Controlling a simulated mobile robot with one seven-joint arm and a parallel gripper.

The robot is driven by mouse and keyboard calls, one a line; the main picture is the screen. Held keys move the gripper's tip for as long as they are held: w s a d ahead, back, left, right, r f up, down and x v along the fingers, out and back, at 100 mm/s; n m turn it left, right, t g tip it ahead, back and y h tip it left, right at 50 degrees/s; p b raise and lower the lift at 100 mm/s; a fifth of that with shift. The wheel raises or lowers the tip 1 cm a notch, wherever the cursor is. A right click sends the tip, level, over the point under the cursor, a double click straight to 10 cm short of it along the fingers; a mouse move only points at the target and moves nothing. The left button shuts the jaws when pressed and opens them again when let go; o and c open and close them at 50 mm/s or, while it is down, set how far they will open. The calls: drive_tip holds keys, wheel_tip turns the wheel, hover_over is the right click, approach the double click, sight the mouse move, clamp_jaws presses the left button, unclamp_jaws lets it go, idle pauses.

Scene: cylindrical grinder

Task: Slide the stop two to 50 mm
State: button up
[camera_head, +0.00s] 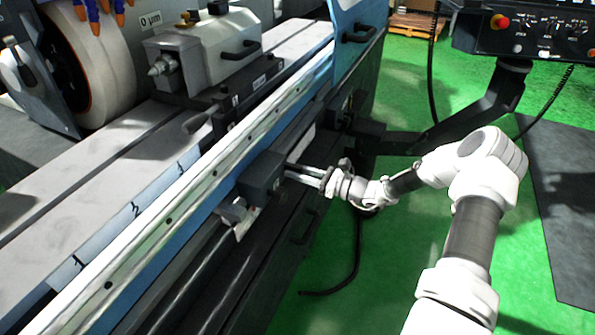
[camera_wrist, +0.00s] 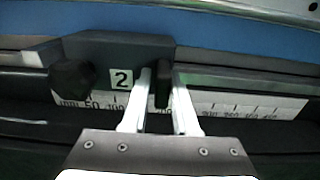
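Stop two is a dark block marked "2" (camera_wrist: 122,52) on a rail in the wrist view. It also shows as a dark block (camera_head: 262,176) on the machine's front in the head view. A dark knob (camera_wrist: 72,78) is at its left and a short black upright tab (camera_wrist: 162,88) at its right. A white scale (camera_wrist: 235,103) runs below; "50" and "100" show under the block, left of the tab. My gripper (camera_wrist: 162,78) has its fingers apart, one on each side of the tab, with a narrow gap visible. In the head view my gripper (camera_head: 295,174) reaches the block from the right.
A long light rail (camera_head: 190,190) runs above the stop along the blue machine front. A grey piece (camera_head: 235,210) sits just lower left of the block. A control panel (camera_head: 535,30) on an arm stands at upper right.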

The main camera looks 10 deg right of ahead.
drive_tip(key=o, duration=0.4)
drive_tip(key=shift+s+a+f, duration=0.1)
drive_tip(key=shift+s, duration=0.05)
drive_tip(key=shift+c, duration=0.2)
drive_tip(key=v, duration=1.7)
drive_tip(key=shift+d+p, duration=0.2)
drive_tip(key=shift+p, duration=0.2)
drive_tip(key=s+a+r+n+g+h+p, duration=0.4)
drive_tip(key=s+a+r+n+g+h, duration=0.2)
drive_tip(key=s+a+r+n+g, duration=0.9)
drive_tip(key=s+a+r+n+t+h+p, duration=0.25)
drive_tip(key=s+r+n+h, duration=0.35)
drive_tip(key=s+r+n, duration=0.45)
drive_tip(key=d+r+t+h, duration=0.2)
drive_tip(key=d+r+t, duration=0.1)
drive_tip(key=r+t, duration=0.3)
drive_tip(key=shift+s+d+r+t+h, duration=0.2)
drive_tip(key=shift+d+t+h, duration=0.1)
drive_tip(key=shift+t, duration=0.45)
